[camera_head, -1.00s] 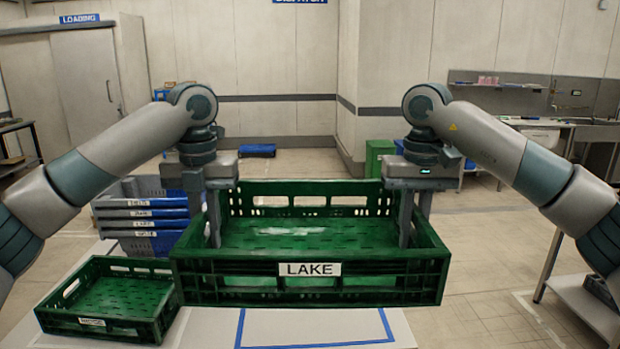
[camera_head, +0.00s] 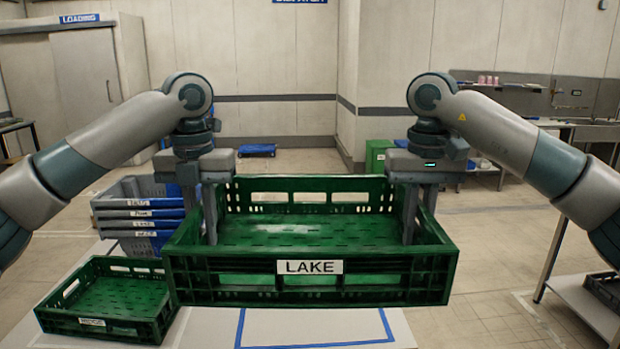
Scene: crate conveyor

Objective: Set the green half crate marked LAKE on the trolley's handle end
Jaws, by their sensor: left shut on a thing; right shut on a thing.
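The green crate marked LAKE (camera_head: 390,265) is in the middle of the head view, its label facing me. It looks empty and level, and appears held above the white table. My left gripper (camera_head: 210,240) is shut on its left side wall. My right gripper (camera_head: 408,240) is shut on its right side wall. The trolley's handle end cannot be made out in this view.
A smaller green crate (camera_head: 160,330) with a label sits on the table at the lower left. Behind it is a stack of grey and blue crates (camera_head: 140,222). A blue tape outline (camera_head: 315,344) marks the white table (camera_head: 205,330). A metal side table (camera_head: 585,305) stands at the right.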

